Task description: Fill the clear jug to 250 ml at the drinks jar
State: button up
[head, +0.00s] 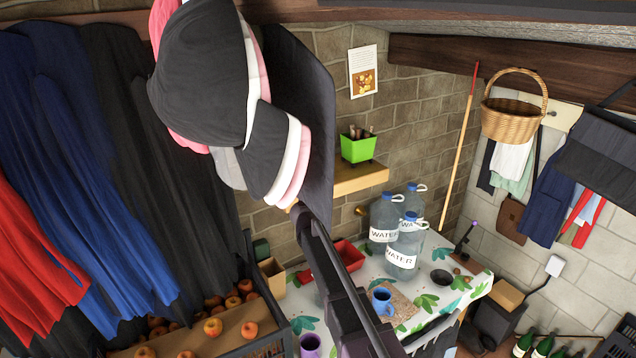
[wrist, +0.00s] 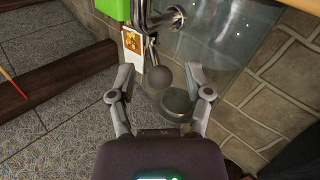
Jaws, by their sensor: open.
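My gripper (wrist: 163,90) is open in the wrist view, its two fingers apart. Beyond and between them is a large clear glass-like vessel (wrist: 215,55), possibly the drinks jar. A shiny metal fitting (wrist: 165,20) like a tap is near its top left in the picture. A dark ball (wrist: 158,78) and a grey-green disc (wrist: 178,106) show near the fingertips; I cannot tell whether the fingers touch them. The wrist view looks upside down. In the head view my arm rises towards hanging hats, and the gripper is not clearly visible. I cannot identify the clear jug.
Hanging hats (head: 205,75) hide much of the head view. The leaf-patterned table (head: 455,299) holds large water bottles (head: 405,256), a blue mug (head: 381,300), a purple mug (head: 310,345) and a red tray (head: 348,255). An apple crate (head: 262,345) is at lower left.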

jog(key=shift+w, duration=0.1)
grip_shut()
jog(key=shift+w+a+h, duration=0.1)
jog(key=shift+a+h, duration=0.05)
jog(key=shift+h, duration=0.15)
jog(key=shift+w+a+m+g+h, duration=0.4)
jog(key=shift+m+g+h, duration=0.4)
jog(key=shift+m+h, duration=0.55)
jog(key=shift+w+a+m+g+h, duration=0.35)
jog(key=shift+m+g+h, duration=0.55)
jog(key=shift+h, duration=0.8)
jog(key=shift+w+a+m+g+h, duration=0.25)
jog(key=shift+a+m+g+h, duration=0.35)
jog(key=shift+m+h, duration=0.8)
jog(key=shift+d+g+h, duration=0.15)
jog(key=shift+g+h, duration=0.15)
jog(key=shift+h, duration=0.05)
